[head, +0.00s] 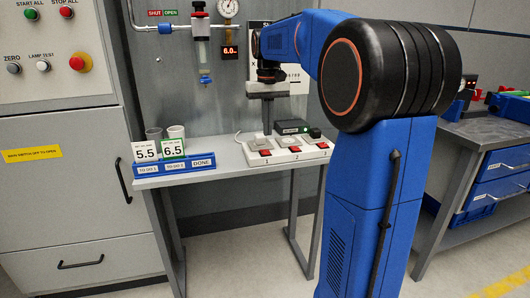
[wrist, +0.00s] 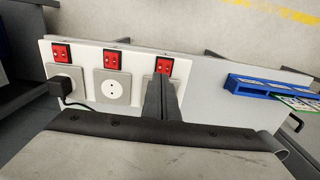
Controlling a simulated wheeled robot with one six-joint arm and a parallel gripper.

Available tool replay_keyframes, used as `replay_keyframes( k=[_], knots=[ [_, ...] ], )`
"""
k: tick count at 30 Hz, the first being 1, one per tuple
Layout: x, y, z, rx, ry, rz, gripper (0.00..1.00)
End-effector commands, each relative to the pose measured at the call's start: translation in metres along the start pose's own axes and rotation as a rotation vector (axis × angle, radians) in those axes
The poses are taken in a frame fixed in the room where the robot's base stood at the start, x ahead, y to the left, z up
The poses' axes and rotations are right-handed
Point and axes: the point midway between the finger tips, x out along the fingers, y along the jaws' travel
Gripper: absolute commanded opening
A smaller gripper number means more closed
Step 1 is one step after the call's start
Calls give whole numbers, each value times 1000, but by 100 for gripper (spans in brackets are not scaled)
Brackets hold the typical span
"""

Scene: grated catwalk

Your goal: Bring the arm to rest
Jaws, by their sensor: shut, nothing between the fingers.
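My gripper (head: 267,131) is shut and empty in the head view. Its fingers point down over the white socket strip (head: 290,155) on the small table. My blue arm reaches in from the right. In the wrist view the shut fingers (wrist: 161,88) stand in front of the socket strip (wrist: 131,101) and cover part of one socket. I cannot tell whether the fingertips touch the strip. A black plug (wrist: 66,82) with a cord sits in the end socket; it also shows in the head view (head: 314,133).
A blue card rack (head: 174,166) with cards 5.5 and 6.5 stands at the table's front left, before two pale cups (head: 176,131). A glass tube and gauge (head: 228,8) are on the wall. A workbench (head: 484,132) stands right.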

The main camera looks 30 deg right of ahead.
Motion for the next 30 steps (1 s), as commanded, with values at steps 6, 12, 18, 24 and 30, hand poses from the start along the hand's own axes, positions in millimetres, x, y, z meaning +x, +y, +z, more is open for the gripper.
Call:
replay_keyframes(
  k=[6,12,18,24,30],
  knots=[
    [-9,0,0,0,0,0,0],
    [-10,0,0,0,0,0,0],
    [-10,0,0,0,0,0,0],
    [-10,-2,4,-3,4,0,0],
    [-6,-18,41,-33,46,0,0]
  ],
)
